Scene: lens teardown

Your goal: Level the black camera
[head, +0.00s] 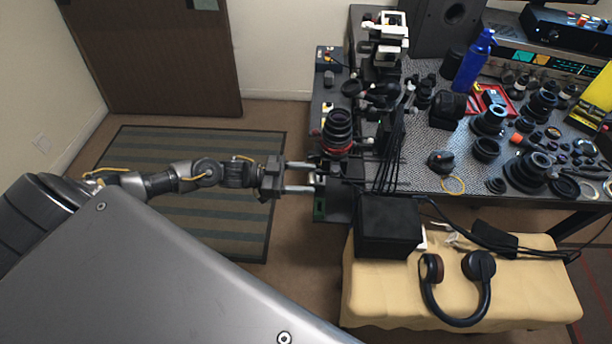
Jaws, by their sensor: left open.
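A large black lens with a red ring (338,130) stands at the left end of the worktable. It seems to sit on a dark body near the table's edge, but I cannot tell clearly whether that is the black camera. My left gripper (316,178) reaches in from the left, just below this lens in the picture. Its two pale fingers are apart, one above the other, with their tips at dark parts by the table edge. I see nothing clearly held, and contact at the tips is hard to tell. A black, camera-like body (447,108) lies farther right. My right gripper is out of view.
The worktable (415,160) is crowded with lenses, rings and tools. A blue bottle (472,62) stands at the back. Black cables hang over the front edge. A yellow-covered bench (545,290) holds a black box (388,225) and headphones (460,318). The striped mat (200,225) is clear floor.

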